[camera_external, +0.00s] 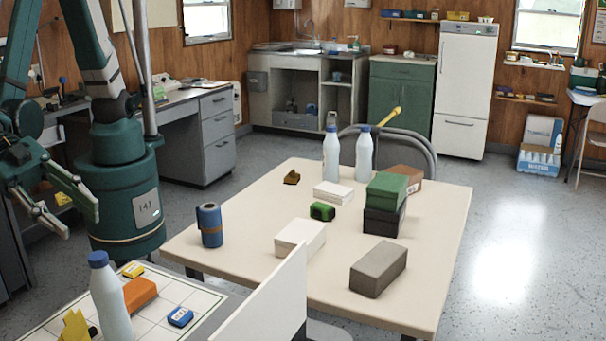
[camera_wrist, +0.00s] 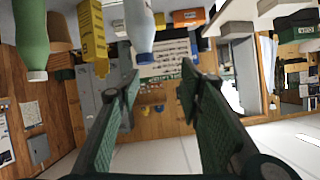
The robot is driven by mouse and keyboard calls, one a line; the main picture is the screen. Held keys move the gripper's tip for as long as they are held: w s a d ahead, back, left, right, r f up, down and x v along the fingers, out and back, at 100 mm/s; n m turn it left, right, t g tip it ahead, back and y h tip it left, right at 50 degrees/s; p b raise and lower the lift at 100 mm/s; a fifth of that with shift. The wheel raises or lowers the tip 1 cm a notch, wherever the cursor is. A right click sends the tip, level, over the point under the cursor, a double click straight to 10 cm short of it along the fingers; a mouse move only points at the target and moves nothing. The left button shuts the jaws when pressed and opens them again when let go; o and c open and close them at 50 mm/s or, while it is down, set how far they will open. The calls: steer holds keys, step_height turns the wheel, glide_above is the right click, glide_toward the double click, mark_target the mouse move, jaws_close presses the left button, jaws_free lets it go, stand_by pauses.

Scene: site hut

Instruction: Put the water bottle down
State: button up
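A white water bottle with a blue cap (camera_external: 112,305) stands on the gridded surface at the front left. Two similar bottles stand upright at the back of the cream table, a left one (camera_external: 331,158) and a right one (camera_external: 364,155). My gripper (camera_external: 82,222) is at the left edge of the external view, raised and apart from the bottles. Its green fingers are spread with nothing between them. The wrist view, which looks upside down, also shows the open gripper (camera_wrist: 160,85). A pale bottle with a blue cap (camera_wrist: 139,28) is beyond the fingertips there; I cannot tell which one.
The gridded surface (camera_external: 200,298) also holds an orange block (camera_external: 140,292), a blue item (camera_external: 180,316) and yellow items. A white panel (camera_external: 270,305) stands beside it.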

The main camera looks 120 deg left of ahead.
steer(key=w+a+r+g, duration=0.2)
steer(key=a, duration=0.8)
steer(key=w+a+r+g+y, duration=0.1)
steer(key=w+a+r, duration=0.1)
steer(key=a, duration=0.7)
steer(key=w+a+r+g, duration=0.2)
steer(key=a, duration=0.8)
steer(key=s+a+r, duration=0.1)
steer(key=s+a, duration=0.3)
steer(key=a, duration=0.3)
steer(key=s+a+r+n+h, duration=0.1)
steer(key=s+a, duration=0.3)
steer(key=a, duration=0.4)
steer(key=s+a+r, duration=0.2)
steer(key=s+a, duration=0.3)
steer(key=a, duration=0.2)
steer(key=shift+a+g+h, duration=0.3)
steer(key=shift+g, duration=0.1)
